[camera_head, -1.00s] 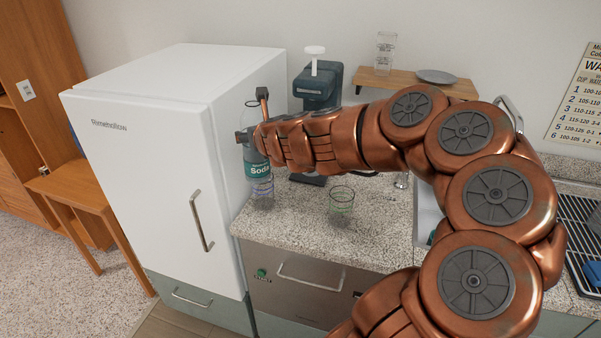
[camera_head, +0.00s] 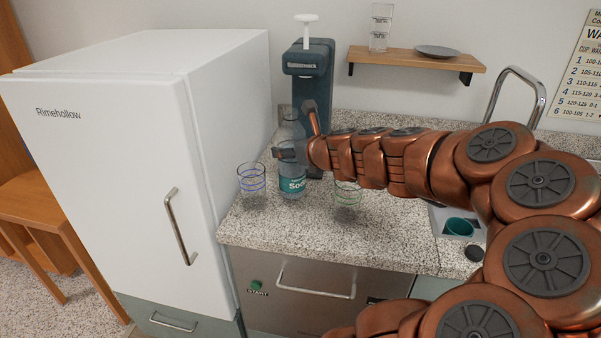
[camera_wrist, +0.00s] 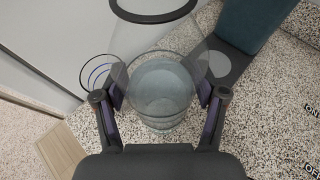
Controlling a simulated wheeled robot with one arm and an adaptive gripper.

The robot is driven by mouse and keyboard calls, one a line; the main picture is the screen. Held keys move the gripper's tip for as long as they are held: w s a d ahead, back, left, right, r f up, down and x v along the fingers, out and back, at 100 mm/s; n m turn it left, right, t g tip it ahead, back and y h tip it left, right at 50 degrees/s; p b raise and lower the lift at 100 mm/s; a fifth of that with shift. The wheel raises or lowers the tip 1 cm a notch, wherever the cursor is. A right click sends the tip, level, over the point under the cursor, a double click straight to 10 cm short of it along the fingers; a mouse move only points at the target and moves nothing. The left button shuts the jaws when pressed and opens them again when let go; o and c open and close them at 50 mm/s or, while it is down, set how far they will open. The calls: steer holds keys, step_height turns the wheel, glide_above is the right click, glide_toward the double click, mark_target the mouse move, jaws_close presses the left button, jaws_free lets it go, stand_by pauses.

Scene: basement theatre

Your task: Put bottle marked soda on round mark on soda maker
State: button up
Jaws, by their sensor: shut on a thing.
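The clear bottle with the teal Soda label (camera_head: 292,183) stands upright in my gripper (camera_head: 290,150), in front of the soda maker. My gripper is shut around its upper body; in the wrist view the two fingers (camera_wrist: 161,100) press on both sides of the clear bottle (camera_wrist: 160,85). I cannot tell whether its bottom touches the counter. The dark teal soda maker (camera_head: 308,75) with a white knob on top stands at the back of the counter, just behind the bottle.
A glass with blue rings (camera_head: 251,180) stands left of the bottle, close to the white fridge (camera_head: 110,150). A green-ringed glass (camera_head: 346,195) stands to the right. A wall shelf (camera_head: 420,61) holds stacked glasses and a plate. The front counter (camera_head: 290,236) is clear.

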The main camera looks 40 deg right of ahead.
steer(key=w+d, duration=0.3)
steer(key=d, duration=0.2)
steer(key=w+d+f+p, duration=0.1)
steer(key=w+d, duration=0.3)
steer(key=w+d+p, duration=0.1)
steer(key=w+d, duration=0.2)
steer(key=d, duration=0.2)
steer(key=shift+w+d+f, duration=0.2)
steer(key=shift+d+f, duration=0.15)
stand_by(0.3)
steer(key=shift+f, duration=0.1)
steer(key=o, duration=1.8)
steer(key=shift+c, duration=0.2)
steer(key=v, duration=1.2)
steer(key=shift+b, duration=0.35)
